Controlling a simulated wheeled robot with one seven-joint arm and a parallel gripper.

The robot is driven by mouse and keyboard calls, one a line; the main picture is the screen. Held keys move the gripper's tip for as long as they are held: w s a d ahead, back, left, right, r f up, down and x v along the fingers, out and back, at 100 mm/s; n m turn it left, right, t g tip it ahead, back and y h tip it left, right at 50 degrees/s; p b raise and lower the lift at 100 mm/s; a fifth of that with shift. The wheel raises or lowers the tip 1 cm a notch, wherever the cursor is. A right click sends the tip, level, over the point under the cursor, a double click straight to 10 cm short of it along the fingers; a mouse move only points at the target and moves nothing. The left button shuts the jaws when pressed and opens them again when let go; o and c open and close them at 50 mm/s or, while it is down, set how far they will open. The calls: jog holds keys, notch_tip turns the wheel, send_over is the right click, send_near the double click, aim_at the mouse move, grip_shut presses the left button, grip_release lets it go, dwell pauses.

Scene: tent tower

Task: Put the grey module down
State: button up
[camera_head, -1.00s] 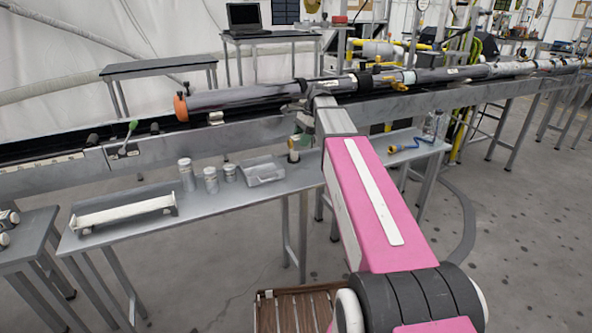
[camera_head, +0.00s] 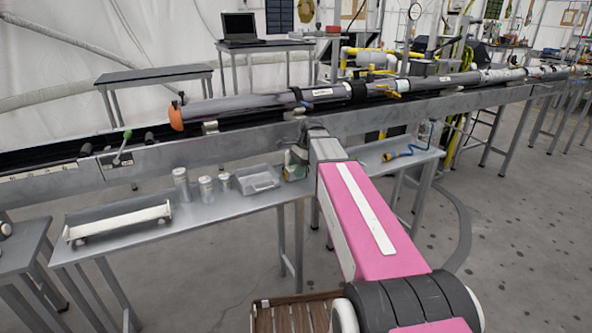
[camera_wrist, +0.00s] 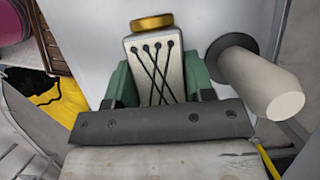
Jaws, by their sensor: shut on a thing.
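The grey module (camera_wrist: 158,72) shows in the wrist view as a pale grey box with black crossed lacing and a brass cap. My gripper (camera_wrist: 157,84) is shut on it, with one green finger on each side. In the head view my gripper (camera_head: 295,160) is over the steel work table (camera_head: 225,205), just right of a grey tray. The module is small there and mostly hidden by my gripper and arm. I cannot tell whether its base touches the table.
A cream cylinder (camera_wrist: 262,82) stands close beside the module in the wrist view. The grey tray (camera_head: 259,179), several small canisters (camera_head: 206,189) and a long white-barred rack (camera_head: 119,222) stand left on the table. A long tube (camera_head: 240,105) on a rail runs behind.

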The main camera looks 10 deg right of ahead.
jog(key=shift+f, duration=0.1)
jog(key=o, duration=1.2)
